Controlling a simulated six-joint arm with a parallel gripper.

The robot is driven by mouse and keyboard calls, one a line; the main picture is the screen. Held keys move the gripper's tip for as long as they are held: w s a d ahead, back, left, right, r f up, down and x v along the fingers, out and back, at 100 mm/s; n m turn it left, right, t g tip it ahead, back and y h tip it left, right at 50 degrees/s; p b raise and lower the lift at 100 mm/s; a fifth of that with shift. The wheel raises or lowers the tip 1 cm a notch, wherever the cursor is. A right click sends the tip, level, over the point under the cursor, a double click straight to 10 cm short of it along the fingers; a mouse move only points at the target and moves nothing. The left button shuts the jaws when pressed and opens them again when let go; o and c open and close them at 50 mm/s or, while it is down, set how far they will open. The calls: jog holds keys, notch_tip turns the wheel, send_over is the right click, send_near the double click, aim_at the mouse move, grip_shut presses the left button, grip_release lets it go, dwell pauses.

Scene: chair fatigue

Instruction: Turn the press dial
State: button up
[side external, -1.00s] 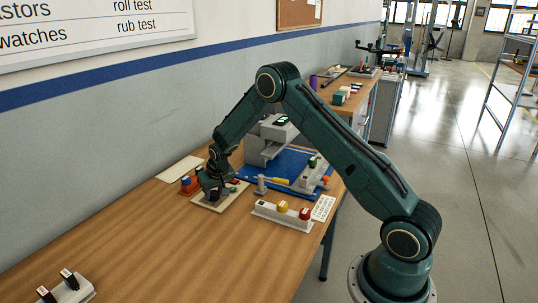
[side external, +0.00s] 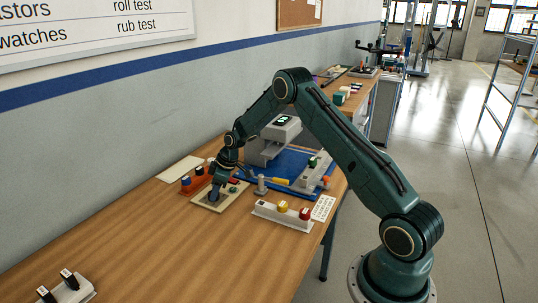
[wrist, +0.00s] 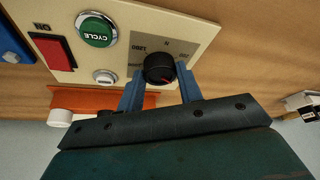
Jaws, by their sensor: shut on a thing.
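In the side view my gripper (side external: 216,191) reaches down at a tilt onto the panel, which lies on the wooden bench, and hides the dial there. The panel also bears a green CYCLE button (wrist: 96,29), a red button (wrist: 54,51) and a small white round part (wrist: 104,76).
An orange holder (side external: 190,184) with small parts stands just behind the panel. The grey press (side external: 270,145) stands on a blue mat (side external: 292,165) to the right. A pale block with coloured knobs (side external: 282,217) lies in front. The bench's left part is mostly clear.

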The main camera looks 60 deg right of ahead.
jog(key=shift+d+n+y, duration=0.15)
jog(key=shift+n+y, duration=0.25)
jog(key=shift+n, duration=0.8)
jog(key=shift+g, duration=0.3)
jog(key=o, duration=1)
jog(key=shift+r, duration=0.1)
jog(key=v, duration=1.3)
jog(key=shift+r, duration=0.3)
jog(key=shift+r, duration=0.1)
